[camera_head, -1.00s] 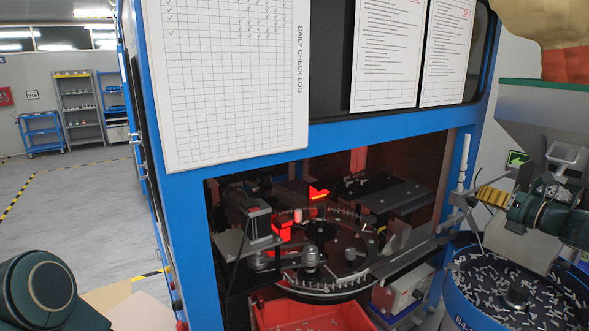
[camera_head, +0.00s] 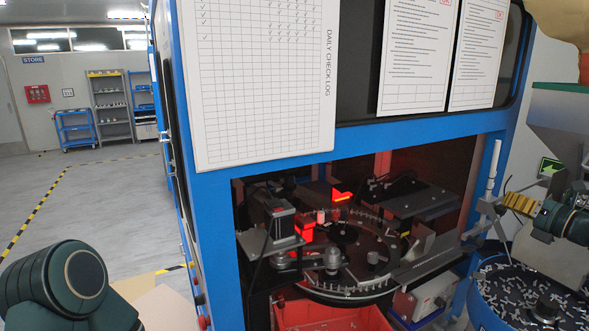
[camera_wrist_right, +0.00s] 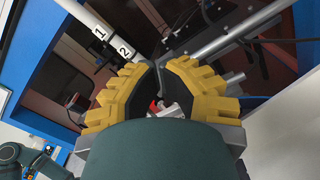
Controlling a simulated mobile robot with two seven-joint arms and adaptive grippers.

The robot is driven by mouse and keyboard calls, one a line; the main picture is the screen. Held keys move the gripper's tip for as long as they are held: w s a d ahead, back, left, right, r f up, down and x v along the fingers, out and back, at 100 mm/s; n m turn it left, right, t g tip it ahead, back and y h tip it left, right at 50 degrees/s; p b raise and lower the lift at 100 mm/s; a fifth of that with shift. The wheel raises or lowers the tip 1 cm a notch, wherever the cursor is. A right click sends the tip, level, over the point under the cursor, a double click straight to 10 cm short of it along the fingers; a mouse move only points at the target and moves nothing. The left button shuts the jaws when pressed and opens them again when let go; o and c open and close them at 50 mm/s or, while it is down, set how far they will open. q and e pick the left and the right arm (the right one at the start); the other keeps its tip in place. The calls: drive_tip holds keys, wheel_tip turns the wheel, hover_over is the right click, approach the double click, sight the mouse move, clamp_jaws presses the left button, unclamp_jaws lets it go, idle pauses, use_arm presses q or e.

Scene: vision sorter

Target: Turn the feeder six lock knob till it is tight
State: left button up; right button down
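My right gripper (camera_head: 507,201), with yellow finger pads, is beside metal rods and brackets at the right of the blue-framed machine, above the feeder bowl (camera_head: 540,306). In the right wrist view my right gripper (camera_wrist_right: 158,68) has its two fingertips close together in front of a metal rod joint. A small grey and red piece shows between the finger bases. Whether the fingers hold anything is unclear. I cannot make out the feeder six lock knob; it may be hidden by the fingers. My left gripper is out of view; only my left arm shows at lower left.
Rod labels "1" and "2" (camera_wrist_right: 112,42) show near the fingers. The machine's blue frame (camera_head: 215,240) surrounds a rotary disc (camera_head: 350,262) and a red bin (camera_head: 335,316). A hopper (camera_head: 560,110) hangs above the bowl. Open floor (camera_head: 100,200) lies at left.

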drive_tip(key=shift+w+f, duration=0.2)
drive_tip(key=shift+f, duration=0.15)
